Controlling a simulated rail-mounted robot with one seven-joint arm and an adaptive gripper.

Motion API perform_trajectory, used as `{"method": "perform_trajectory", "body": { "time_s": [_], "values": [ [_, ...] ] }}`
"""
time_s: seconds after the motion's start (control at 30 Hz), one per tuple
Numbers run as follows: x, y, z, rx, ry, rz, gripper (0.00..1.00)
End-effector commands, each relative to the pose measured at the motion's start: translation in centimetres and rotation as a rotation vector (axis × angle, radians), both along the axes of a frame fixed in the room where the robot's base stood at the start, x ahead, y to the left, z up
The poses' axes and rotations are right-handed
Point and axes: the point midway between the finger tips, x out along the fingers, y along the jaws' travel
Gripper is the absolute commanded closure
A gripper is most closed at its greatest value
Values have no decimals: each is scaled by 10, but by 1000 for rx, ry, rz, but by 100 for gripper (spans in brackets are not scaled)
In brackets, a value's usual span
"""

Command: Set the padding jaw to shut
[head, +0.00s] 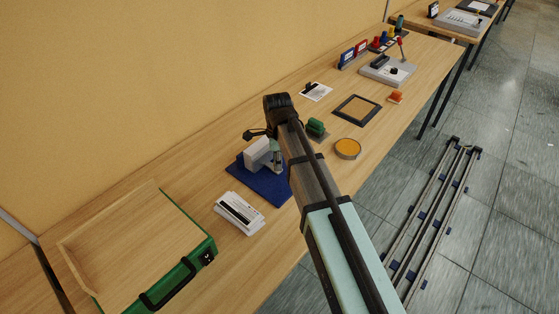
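A pale grey block-like device (258,154), which looks like the padding jaw, stands on a dark blue base (262,187) on the wooden table. A grey-green upright part (277,158) is at its right side, partly behind my arm. I cannot tell whether the jaw is open or shut. My gripper (256,134) is black and small in the head view, at the device's upper edge. It is close to the device, but I cannot tell whether they touch. My arm hides the right part of the base, and the fingertips are too small to read.
A stack of printed cards (239,213) lies in front of the base. A green-edged wooden tray (205,249) is at the lower left. A green object (316,128), an orange-topped round tin (347,149) and a dark-framed pad (357,109) lie right of my arm.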

Motion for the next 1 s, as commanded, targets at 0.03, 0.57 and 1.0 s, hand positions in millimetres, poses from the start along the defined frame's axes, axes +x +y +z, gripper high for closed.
{"method": "perform_trajectory", "body": {
  "time_s": [0.03, 0.57, 1.0],
  "values": [
    [0, 0, 0, 0, 0, 0, 47],
    [1, 0, 22, -1, -1, 0, 47],
    [1, 0, 101, 0, -2, 0, 47]
  ]
}}
